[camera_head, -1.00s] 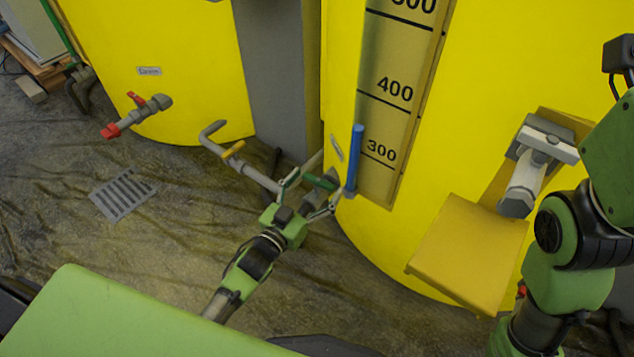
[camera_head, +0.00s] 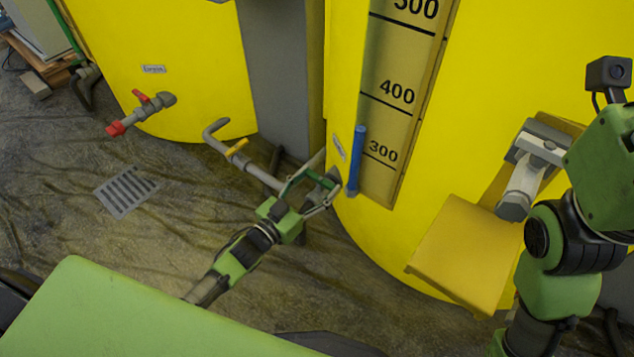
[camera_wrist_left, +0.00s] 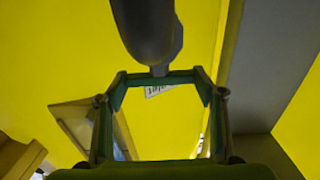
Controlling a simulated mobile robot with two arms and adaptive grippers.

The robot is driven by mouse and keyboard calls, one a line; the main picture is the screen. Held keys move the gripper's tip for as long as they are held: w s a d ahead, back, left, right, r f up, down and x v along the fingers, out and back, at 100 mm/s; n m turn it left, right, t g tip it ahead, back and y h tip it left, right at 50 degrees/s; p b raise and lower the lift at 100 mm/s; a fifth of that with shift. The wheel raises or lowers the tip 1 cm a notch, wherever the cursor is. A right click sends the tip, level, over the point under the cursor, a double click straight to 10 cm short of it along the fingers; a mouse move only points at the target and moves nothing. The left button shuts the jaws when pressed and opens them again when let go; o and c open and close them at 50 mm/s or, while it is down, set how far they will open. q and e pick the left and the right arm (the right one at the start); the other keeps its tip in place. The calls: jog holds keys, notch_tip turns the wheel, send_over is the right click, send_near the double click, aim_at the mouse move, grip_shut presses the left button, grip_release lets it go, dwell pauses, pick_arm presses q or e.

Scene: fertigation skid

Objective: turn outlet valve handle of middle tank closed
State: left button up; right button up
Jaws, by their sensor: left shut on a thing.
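The middle tank (camera_head: 450,130) is the large yellow one with the scale. Its outlet fitting (camera_head: 333,175) is at the tank's lower left and is largely hidden by my fingers. My left gripper (camera_head: 322,184) reaches it from the lower left and is shut on the outlet valve handle, which the fingers mostly cover. In the left wrist view, my fingers (camera_wrist_left: 160,77) come together just below a grey pipe-like part (camera_wrist_left: 148,30), with the yellow tank wall behind. My right arm is at the right edge of the head view, but its gripper fingers are not visible.
A blue upright bar (camera_head: 357,160) stands close right of my left fingertips. A grey bent pipe with a yellow handle (camera_head: 237,148) lies left of them. The left tank (camera_head: 190,60) has a red-handled valve (camera_head: 150,104). A yellow sloped plate (camera_head: 465,255) juts out at right.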

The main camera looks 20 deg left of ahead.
pick_arm(q)
jog(key=o, duration=1.1)
jog(key=v, duration=1.2)
